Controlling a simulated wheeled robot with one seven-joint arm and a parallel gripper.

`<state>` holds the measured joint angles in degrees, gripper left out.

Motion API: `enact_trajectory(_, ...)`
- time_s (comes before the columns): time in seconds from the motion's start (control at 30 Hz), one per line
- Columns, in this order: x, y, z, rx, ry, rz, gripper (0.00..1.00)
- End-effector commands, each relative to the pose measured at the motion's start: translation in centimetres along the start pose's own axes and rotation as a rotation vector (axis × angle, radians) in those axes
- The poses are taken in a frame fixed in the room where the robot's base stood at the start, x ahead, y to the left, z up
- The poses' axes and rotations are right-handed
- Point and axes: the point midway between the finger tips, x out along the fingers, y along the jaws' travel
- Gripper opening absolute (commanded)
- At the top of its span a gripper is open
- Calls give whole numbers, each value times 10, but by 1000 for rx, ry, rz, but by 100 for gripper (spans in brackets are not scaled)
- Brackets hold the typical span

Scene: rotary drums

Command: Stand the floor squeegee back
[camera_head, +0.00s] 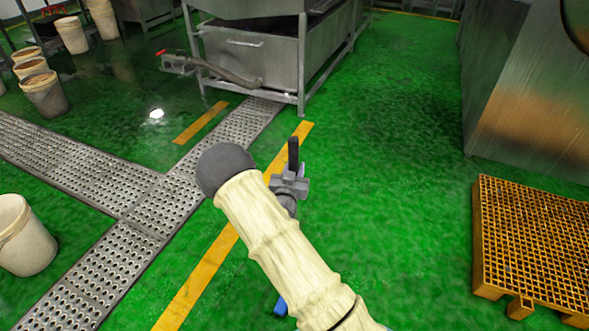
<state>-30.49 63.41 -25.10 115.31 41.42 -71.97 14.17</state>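My arm, in a cream sleeve with a dark round joint, reaches over the green floor in the head view. My gripper (292,160) is beyond the sleeve, with a dark upright finger showing above its grey body. Only one finger is clear, so I cannot tell whether it is open or shut. A small blue piece (281,306) shows at the lower edge beside the sleeve; most of it is hidden, and I cannot tell whether it belongs to the floor squeegee. No other part of a squeegee is recognisable.
An orange grating platform (535,245) lies at the right, below a steel cabinet (535,90). A steel tank on legs (255,60) stands ahead. A perforated drain cover (75,160) crosses the left. White buckets (24,237) stand left. Green floor right of centre is clear.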

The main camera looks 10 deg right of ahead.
Motion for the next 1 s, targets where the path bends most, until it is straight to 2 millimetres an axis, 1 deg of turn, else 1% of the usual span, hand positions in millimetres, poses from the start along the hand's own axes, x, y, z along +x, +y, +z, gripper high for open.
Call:
enact_trajectory(0.03,1,0,-3,3,5,0,1)
enact_trajectory(0.17,1,0,-3,2,5,0,1)
enact_trajectory(0.3,1,0,1,2,4,1,1)
enact_trajectory(0.33,0,0,1,1,1,0,35)
enact_trajectory(0.4,0,0,1,1,0,0,48)
enact_trajectory(0.43,0,0,1,1,0,0,50)
enact_trajectory(0.67,0,0,1,1,0,0,50)
enact_trajectory(0.8,0,0,-3,1,0,0,50)
enact_trajectory(0.87,-6,0,-1,1,-1,0,50)
enact_trajectory(1.0,-26,-1,-1,0,-2,-1,50)
